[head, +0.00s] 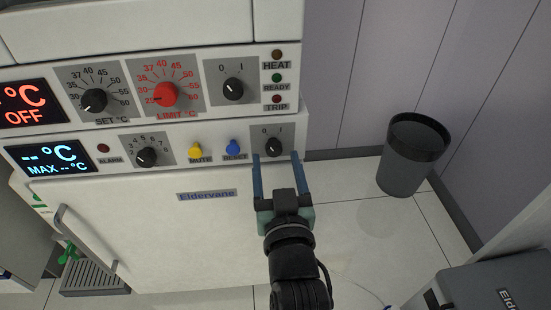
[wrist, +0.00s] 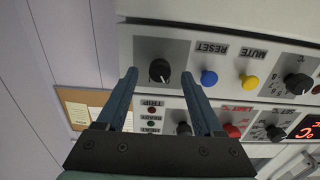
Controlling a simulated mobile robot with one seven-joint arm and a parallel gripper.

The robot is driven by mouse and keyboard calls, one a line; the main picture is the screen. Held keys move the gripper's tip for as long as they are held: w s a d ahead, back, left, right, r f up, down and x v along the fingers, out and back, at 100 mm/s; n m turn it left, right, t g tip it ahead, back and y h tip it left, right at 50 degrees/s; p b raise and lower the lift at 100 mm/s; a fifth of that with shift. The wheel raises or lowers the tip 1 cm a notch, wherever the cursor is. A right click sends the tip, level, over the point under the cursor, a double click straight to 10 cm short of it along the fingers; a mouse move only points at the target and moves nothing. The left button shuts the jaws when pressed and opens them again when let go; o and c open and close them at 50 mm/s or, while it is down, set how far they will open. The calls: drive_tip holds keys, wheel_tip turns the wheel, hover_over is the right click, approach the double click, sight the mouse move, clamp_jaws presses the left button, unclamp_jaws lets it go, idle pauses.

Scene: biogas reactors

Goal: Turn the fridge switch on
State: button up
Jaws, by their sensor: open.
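The fridge switch (head: 274,146) is a black rotary knob on a grey plate marked 0 and 1, at the right end of the fridge's lower control panel. Its pointer is too small to read surely. The fridge (head: 150,230) is white, with the name Eldervane on its front. My gripper (head: 275,157) is open, with its two blue fingers pointing at the panel, one to each side of the knob. In the wrist view the knob (wrist: 159,70) shows upside down between the fingertips (wrist: 159,75). I cannot tell whether the fingers touch it.
A similar black 0/1 knob (head: 233,88) sits on the upper unit, beside a red limit knob (head: 164,94). Yellow mute (head: 195,152) and blue reset (head: 233,147) buttons are left of the fridge switch. A dark bin (head: 412,155) stands on the floor at right.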

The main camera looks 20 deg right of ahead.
drive_tip(key=shift+x, duration=0.85)
clamp_jaws()
